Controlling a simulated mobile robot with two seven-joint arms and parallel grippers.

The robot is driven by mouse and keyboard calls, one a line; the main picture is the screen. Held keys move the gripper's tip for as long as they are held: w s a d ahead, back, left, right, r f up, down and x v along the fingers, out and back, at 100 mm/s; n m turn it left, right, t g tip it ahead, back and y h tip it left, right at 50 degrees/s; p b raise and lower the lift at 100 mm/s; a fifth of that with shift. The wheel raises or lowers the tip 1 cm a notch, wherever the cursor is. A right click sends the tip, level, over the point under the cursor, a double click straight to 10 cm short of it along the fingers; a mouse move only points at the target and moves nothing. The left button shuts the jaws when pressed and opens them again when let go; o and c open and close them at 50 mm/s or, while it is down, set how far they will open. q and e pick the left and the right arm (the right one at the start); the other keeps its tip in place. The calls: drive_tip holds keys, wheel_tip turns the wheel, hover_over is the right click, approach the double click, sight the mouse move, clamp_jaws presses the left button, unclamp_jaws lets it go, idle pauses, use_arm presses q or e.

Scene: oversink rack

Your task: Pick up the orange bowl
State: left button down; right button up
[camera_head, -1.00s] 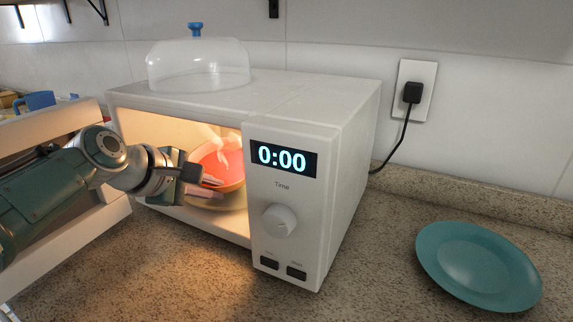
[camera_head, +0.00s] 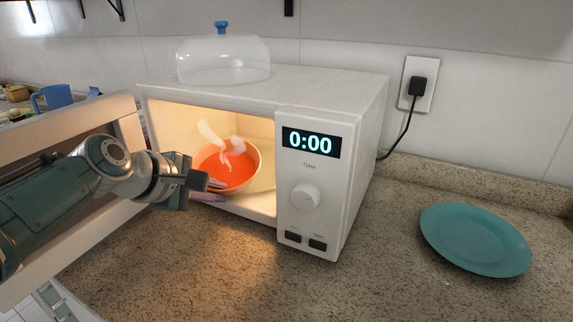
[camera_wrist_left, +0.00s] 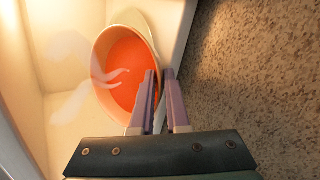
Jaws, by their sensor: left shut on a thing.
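The orange bowl (camera_head: 230,172), pale-rimmed with orange-red inside, is in the lit microwave (camera_head: 312,222), near its open front. Faint white wisps show above it. It also shows in the left wrist view (camera_wrist_left: 122,72), tilted in that picture. My left gripper (camera_head: 214,190) reaches in from the left at the bowl's front side. In the left wrist view, its two purple fingers (camera_wrist_left: 161,100) are shut on the bowl's near wall, one finger over the inside and one outside. Whether the bowl's base touches the microwave floor cannot be told. My right gripper is not in view.
The microwave door (camera_head: 75,135) stands open at the left, behind my left arm. A clear dome with a blue knob (camera_head: 222,60) sits on top of the microwave. A teal plate (camera_head: 475,238) lies on the counter at right. The counter in front is clear.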

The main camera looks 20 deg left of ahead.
use_arm(q)
drive_tip(key=c, duration=0.8)
unclamp_jaws()
drive_tip(key=shift+r, duration=0.15)
drive_tip(key=shift+s+r+p, duration=0.25)
drive_tip(key=shift+s+p, duration=0.05)
drive_tip(key=shift+p, duration=0.05)
drive_tip(key=shift+p+v, duration=1.85)
drive_tip(key=shift+v, duration=2.65)
drive_tip(key=shift+o, duration=0.2)
drive_tip(key=shift+a, duration=0.1)
